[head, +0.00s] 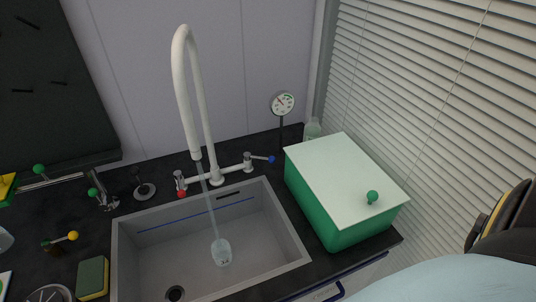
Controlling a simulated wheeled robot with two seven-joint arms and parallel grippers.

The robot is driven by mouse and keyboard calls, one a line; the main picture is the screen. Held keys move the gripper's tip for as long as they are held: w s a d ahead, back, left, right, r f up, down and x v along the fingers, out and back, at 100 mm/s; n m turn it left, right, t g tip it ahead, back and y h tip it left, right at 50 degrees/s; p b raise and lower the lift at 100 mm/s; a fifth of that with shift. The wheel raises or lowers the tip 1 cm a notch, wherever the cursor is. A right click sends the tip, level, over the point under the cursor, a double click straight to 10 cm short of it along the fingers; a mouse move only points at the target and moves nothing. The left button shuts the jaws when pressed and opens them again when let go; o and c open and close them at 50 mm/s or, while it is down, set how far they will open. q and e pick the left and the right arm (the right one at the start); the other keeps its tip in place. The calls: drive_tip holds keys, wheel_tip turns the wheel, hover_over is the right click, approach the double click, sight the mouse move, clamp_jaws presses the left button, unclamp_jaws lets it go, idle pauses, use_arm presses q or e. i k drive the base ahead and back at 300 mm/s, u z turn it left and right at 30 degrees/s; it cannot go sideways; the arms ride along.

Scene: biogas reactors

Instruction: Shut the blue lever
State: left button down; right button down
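The blue lever (264,158) sticks out to the right from the right-hand valve of the white tap (216,180), behind the sink. A red lever (181,192) is on the left-hand valve and points toward the front. A thin clear stream of water (209,205) runs from the tap's spout down into the grey sink (150,260), with a pale splash where it lands. Neither of my grippers can be made out in the head view. Nothing touches the blue lever.
A green box (338,230) with a pale lid and green knob stands right of the sink. A dial gauge (283,104) and a bottle (312,130) stand behind it. A sponge (93,278) lies left of the sink. Blinds (430,100) cover the right side.

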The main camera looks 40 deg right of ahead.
sight(247, 156)
drive_tip(key=k, duration=1.25)
drive_tip(key=z, duration=0.6)
drive_tip(key=i, duration=0.85)
drive_tip(key=z, duration=0.2)
